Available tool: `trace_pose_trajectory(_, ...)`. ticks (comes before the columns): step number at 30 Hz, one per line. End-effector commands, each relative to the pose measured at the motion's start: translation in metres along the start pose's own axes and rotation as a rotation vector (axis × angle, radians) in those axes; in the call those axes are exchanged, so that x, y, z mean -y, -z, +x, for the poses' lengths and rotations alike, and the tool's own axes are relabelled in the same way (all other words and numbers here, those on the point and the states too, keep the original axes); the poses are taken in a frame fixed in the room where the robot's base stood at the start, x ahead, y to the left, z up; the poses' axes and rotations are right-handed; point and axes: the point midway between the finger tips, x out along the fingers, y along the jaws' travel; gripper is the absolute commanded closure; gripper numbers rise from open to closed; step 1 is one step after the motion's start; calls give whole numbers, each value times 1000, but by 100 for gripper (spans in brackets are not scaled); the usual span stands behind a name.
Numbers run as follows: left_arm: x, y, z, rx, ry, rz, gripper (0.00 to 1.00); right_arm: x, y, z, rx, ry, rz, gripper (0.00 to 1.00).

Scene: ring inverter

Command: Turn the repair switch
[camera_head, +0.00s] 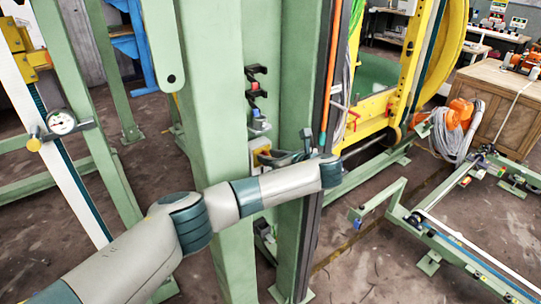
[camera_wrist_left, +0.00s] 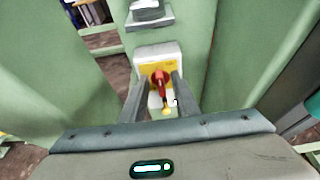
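The repair switch is a grey box with a yellow plate and a red knob (camera_wrist_left: 160,80), fixed on a green column. In the head view its yellow plate (camera_head: 261,154) shows beside the column, partly hidden. My left gripper (camera_head: 277,158) reaches it from the right in the head view. In the left wrist view the fingers of my left gripper (camera_wrist_left: 161,92) are apart, one on each side of the red knob. I cannot tell whether they touch it. A small yellow piece hangs below the knob. My right gripper is not in view.
A grey device (camera_wrist_left: 150,14) sits just above the switch on the same column. Green column walls (camera_wrist_left: 245,50) stand close on both sides. An orange cable (camera_head: 333,60) runs down the column's right edge. A low green frame (camera_head: 450,250) stands at the right.

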Motion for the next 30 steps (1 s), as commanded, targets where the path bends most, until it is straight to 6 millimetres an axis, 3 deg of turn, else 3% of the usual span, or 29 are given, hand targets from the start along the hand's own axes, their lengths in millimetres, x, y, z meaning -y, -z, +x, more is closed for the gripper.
trace_pose_trajectory(9,0,0,2,0,-1,0,72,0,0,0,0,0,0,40)
trace_pose_trajectory(13,0,0,2,0,0,0,100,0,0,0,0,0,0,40)
trace_pose_trajectory(30,-3,0,2,-1,32,-77,100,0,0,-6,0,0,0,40)
